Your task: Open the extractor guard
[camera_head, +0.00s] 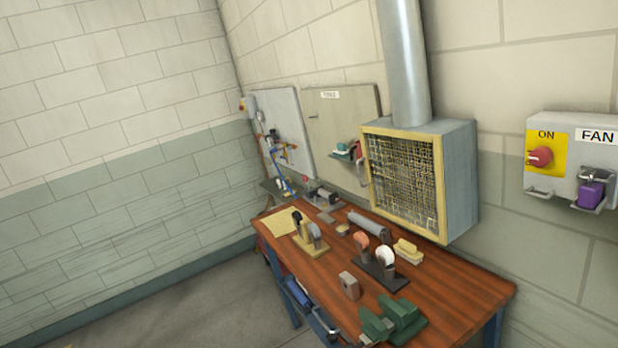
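The extractor is a grey box (462,185) on the wall above the workbench, with a round grey duct (403,65) rising from its top. Its guard (402,180) is a wire mesh in a yellow frame on the front face. The guard looks shut, with its frame flush against the box. A latch or hinge on the guard is too small to make out. My gripper is not in view.
A wooden workbench (455,287) stands below, with a green vise (395,318) and several tools on top. A FAN switch box (570,160) with a red knob (540,157) is on the right wall. Floor (190,308) at left is clear.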

